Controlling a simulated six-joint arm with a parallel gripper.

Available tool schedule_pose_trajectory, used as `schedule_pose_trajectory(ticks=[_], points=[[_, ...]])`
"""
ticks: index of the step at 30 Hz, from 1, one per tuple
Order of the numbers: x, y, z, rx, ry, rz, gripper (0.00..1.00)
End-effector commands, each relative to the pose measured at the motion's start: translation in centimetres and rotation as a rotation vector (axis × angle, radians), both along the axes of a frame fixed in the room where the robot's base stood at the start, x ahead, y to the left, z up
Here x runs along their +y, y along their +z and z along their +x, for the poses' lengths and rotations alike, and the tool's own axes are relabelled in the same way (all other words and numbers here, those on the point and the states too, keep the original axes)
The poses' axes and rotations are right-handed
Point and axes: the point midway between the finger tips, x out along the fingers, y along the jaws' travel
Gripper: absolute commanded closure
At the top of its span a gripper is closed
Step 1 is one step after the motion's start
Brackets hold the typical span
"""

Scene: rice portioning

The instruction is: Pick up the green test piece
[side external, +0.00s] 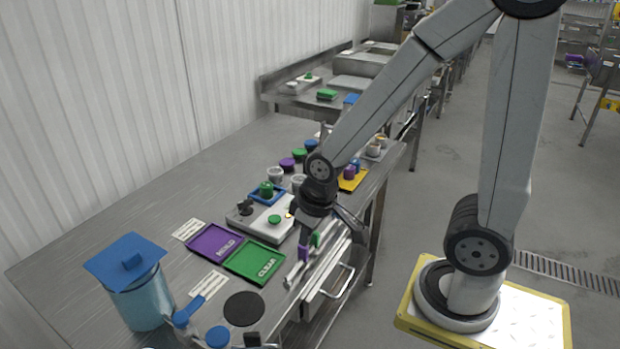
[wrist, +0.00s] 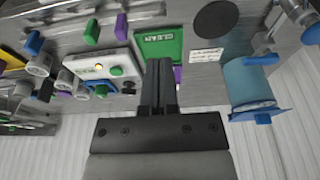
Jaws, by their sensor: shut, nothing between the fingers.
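A small upright green piece (side external: 316,240) stands beside a purple piece (side external: 303,252) on the rail at the table's front edge. In the wrist view the green piece (wrist: 91,32) is up and left of my gripper (wrist: 160,66), clear of it. Another green piece (side external: 266,188) is in a blue tray (side external: 256,197). I cannot tell from looks alone which is the test piece. My gripper's fingers are together and empty, above the table near the white control box (side external: 246,225). In the side view my wrist hides part of the gripper.
A blue-lidded container (side external: 141,306) stands at the near left. Several cups and lids crowd the back.

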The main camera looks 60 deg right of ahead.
Motion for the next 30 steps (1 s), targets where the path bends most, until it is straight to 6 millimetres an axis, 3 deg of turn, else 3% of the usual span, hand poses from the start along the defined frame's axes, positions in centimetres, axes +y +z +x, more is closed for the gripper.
schedule_pose_trajectory(ticks=[12,21,30], points=[[0.0,0.0,0.01,0.0,0.0,0.0,0.97],[0.0,0.0,0.01,0.0,0.0,0.0,0.02],[0.0,0.0,0.02,0.0,-0.002,0.0,0.02]])
